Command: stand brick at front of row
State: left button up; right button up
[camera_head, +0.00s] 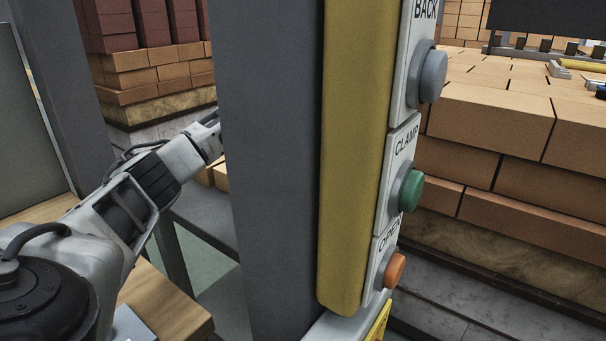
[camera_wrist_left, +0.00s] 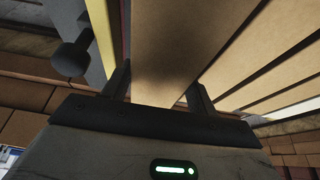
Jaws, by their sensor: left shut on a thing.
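My left arm comes in from the left in the head view, and its gripper is hidden there behind a grey post. In the left wrist view my left gripper (camera_wrist_left: 160,88) is shut on a tan brick (camera_wrist_left: 168,45), with one finger on each side of it. More tan bricks (camera_wrist_left: 262,48) stand in a row to the right of the held brick, with dark gaps between them. Whether the held brick touches a surface below cannot be told. My right gripper is in neither view.
The grey post (camera_head: 265,150) with a yellow strip (camera_head: 352,150) and a button panel (camera_head: 405,150) blocks the middle of the head view. Stacked bricks (camera_head: 490,115) stand at the right. More stacked bricks (camera_head: 150,70) stand behind my left arm.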

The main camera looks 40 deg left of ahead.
pick_arm(q)
jog(key=shift+w+a+f, duration=0.2)
jog(key=shift+a+f, duration=0.05)
jog(key=shift+f, duration=0.2)
notch_tip(320, 180, down, 3)
jog(key=shift+r, duration=0.2)
jog(key=o, duration=1.4)
jog(key=shift+f, duration=0.25)
jog(key=shift+o, duration=0.2)
jog(key=v, duration=1.2)
jog(key=shift+s+r+p, duration=0.1)
jog(key=shift+r+p, duration=0.05)
jog(key=shift+p, duration=0.15)
